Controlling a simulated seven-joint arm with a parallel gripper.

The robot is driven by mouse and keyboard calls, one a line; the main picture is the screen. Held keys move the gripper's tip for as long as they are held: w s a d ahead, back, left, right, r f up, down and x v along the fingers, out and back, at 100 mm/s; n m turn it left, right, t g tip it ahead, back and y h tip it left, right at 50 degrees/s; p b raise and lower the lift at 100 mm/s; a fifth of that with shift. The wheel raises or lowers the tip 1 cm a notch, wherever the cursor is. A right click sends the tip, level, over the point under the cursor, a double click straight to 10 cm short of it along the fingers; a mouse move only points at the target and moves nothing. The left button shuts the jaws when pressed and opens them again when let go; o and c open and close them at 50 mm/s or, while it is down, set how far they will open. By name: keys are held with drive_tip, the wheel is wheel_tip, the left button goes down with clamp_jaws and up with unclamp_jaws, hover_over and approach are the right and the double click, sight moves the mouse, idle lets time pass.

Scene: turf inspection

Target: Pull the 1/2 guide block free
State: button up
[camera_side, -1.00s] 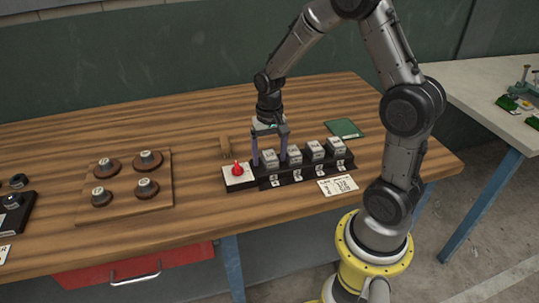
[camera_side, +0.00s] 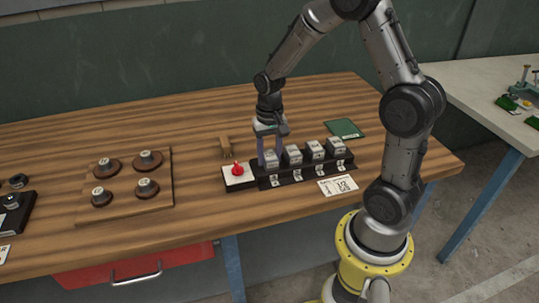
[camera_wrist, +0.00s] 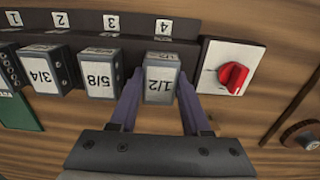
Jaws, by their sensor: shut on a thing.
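In the side view, the block (camera_side: 271,158) is at the rack's left end. My gripper (camera_side: 269,163) points down over it, one purple finger on each side. In the wrist view, my gripper (camera_wrist: 159,78) is shut on the block's two sides. The block still appears to sit in the rack; the wrist view does not clearly show its underside.
The 5/8 block (camera_wrist: 98,72) and 3/4 block (camera_wrist: 45,72) stand close beside it in the rack. A red knob on a white plate (camera_side: 240,178) is at the left end. A wooden piece (camera_side: 225,145) lies behind. A white card (camera_side: 337,186) lies in front.

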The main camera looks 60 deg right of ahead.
sight(270, 155)
clamp_jaws()
drive_tip(key=shift+r, duration=1.2)
drive_tip(key=shift+r, duration=2.5)
